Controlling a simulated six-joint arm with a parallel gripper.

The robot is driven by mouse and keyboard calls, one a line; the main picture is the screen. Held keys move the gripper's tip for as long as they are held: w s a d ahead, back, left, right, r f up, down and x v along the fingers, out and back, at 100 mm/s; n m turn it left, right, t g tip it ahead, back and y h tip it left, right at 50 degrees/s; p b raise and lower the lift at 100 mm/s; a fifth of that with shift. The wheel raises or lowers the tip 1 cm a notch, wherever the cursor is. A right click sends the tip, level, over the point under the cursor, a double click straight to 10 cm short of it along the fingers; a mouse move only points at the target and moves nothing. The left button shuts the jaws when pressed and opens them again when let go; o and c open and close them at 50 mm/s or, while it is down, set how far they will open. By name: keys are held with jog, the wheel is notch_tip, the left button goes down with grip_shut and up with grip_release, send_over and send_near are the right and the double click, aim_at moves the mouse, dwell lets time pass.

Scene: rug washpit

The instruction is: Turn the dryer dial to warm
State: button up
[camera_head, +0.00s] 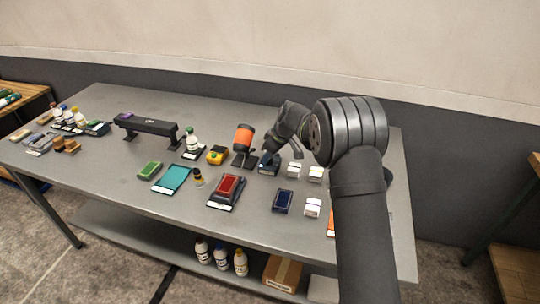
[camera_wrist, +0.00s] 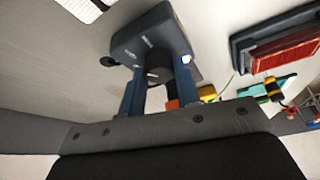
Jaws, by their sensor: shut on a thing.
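A dark blue-grey dial box (camera_head: 268,168) stands on the table, just right of an orange and black dryer-like cylinder (camera_head: 243,138) on a stand. In the wrist view the box (camera_wrist: 145,30) fills the upper middle, with small pale markings too blurred to read. A small bright white-blue spot shows near its right corner. My gripper (camera_wrist: 158,75) is at the box face, its two fingers shut on the dark round dial (camera_wrist: 158,76). The fingers partly hide the dial, and its setting cannot be read. In the head view my gripper (camera_head: 271,152) comes down from the upper right.
A red brush or block on a dark base (camera_head: 228,187) lies in front. A navy block (camera_head: 283,201) and several small white boxes (camera_head: 312,207) lie to the right. A yellow item (camera_head: 217,155) and bottle (camera_head: 192,143) stand left. The table's front middle has bare patches.

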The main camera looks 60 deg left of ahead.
jog(key=shift+m, duration=0.4)
jog(key=m+t, duration=0.1)
jog(key=m, duration=0.1)
jog(key=shift+s+m+y, duration=0.15)
jog(key=shift+m+y, duration=0.15)
jog(key=shift+m+t, duration=0.9)
jog(key=shift+m, duration=1.1)
jog(key=o, duration=1)
